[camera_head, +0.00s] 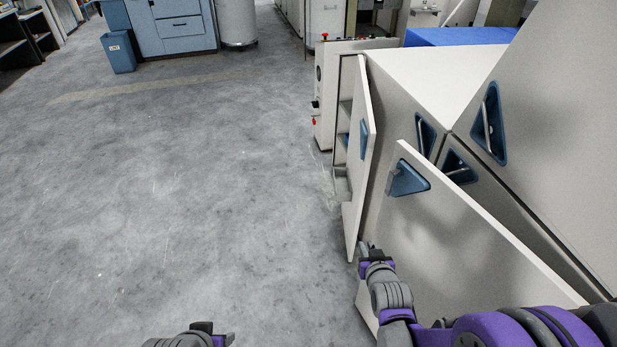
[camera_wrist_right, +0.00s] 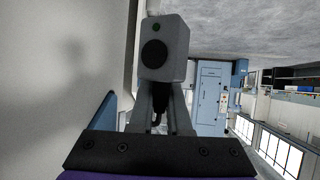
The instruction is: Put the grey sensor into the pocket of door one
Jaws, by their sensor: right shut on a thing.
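The grey sensor (camera_wrist_right: 175,72), a small box with a round black face and a green dot, is between the fingers of my right gripper (camera_wrist_right: 162,108) in the right wrist view. In the head view this gripper (camera_head: 368,250) is low at the machine's open doors; the sensor cannot be made out there. One open door (camera_head: 362,195) stands edge-on just beyond the gripper. A second open door (camera_head: 455,245) is to its right. Both have blue triangular recesses; I cannot tell which is door one, and no pocket is clearly visible. My left gripper (camera_head: 222,336) is partly visible at the bottom edge.
The pale machine body (camera_head: 420,75) with more blue handle recesses fills the right side. A control post (camera_head: 325,110) with red buttons stands beyond the doors. The grey floor (camera_head: 180,190) on the left is clear, with a blue bin (camera_head: 119,52) and blue cabinet (camera_head: 178,27) far back.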

